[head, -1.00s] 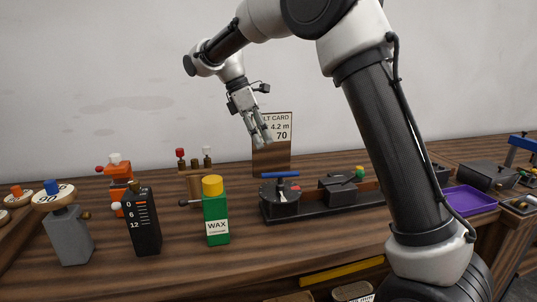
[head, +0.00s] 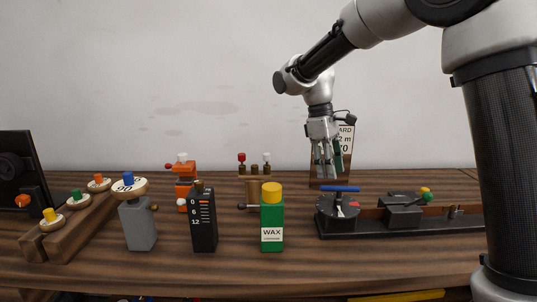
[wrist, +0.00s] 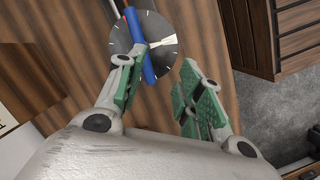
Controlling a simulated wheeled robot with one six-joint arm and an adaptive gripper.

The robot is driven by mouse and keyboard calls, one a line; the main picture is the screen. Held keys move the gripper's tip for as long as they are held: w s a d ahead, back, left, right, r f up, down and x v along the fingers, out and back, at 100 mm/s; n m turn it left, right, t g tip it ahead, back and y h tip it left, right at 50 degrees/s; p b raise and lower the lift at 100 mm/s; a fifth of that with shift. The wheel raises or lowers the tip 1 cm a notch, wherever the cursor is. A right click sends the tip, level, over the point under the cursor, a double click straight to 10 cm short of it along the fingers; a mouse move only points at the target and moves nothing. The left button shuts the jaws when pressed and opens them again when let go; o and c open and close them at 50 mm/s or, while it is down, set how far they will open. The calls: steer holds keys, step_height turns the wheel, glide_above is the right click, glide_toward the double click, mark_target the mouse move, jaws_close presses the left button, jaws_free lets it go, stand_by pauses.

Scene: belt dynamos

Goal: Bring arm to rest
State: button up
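My gripper (head: 327,172) hangs from my raised arm above the back of the wooden bench, fingers pointing down. In the wrist view its two green-padded fingers (wrist: 157,95) stand apart with nothing between them. Below and beyond them, in the wrist view, is a round dial (wrist: 118,40) with a blue handle (wrist: 148,62). In the head view this dial unit (head: 337,222) with its blue bar (head: 340,189) stands at the left end of a black base, below my gripper and clear of it.
A green wax bottle (head: 272,222), a black scale block (head: 203,225) and a grey post with a round top (head: 138,225) stand along the front. A card stand (head: 346,150) is behind my gripper. The air around my gripper looks free.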

steer(key=s+d+r+m+t+y, duration=0.1)
steer(key=s+d+m+t, duration=0.2)
steer(key=s+d, duration=0.6)
steer(key=s+d+r+m+t+y, duration=0.1)
steer(key=s+d+m+t, duration=0.2)
steer(key=s+d+m, duration=0.4)
steer(key=s+d, duration=0.2)
steer(key=s, duration=0.7)
steer(key=shift+s+d+r, duration=0.2)
steer(key=shift+d+r, duration=0.15)
steer(key=shift+r, duration=0.05)
